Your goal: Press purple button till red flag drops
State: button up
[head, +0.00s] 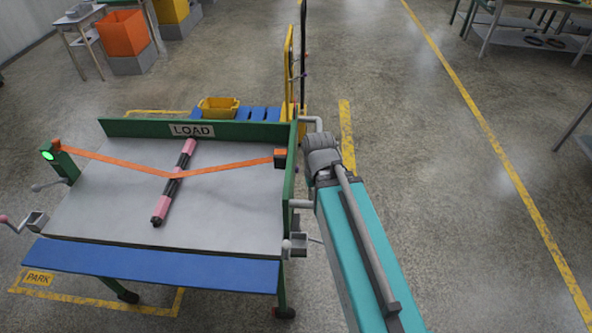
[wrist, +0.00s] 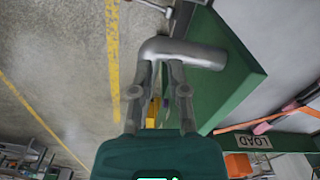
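I see no purple button and no red flag in either view. A green cart (head: 203,130) with a grey top stands left of my arm, with a LOAD sign on its far wall. A bent grey tube handle (head: 312,120) sticks out from its right side and also shows in the wrist view (wrist: 190,53). My gripper (wrist: 161,68) is at this handle, its two fingers apart with the tube at their tips. It looks closed around the tube, but the contact is partly hidden. In the head view my wrist covers the handle's middle.
An orange strap (head: 110,162) crosses a pink and black roller (head: 174,182) on the cart top. A green light (head: 48,155) glows on the cart's left post. A blue board (head: 150,267) fronts the cart. Open floor with yellow lines lies to the right.

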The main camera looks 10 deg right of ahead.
grip_shut()
dwell(1.3)
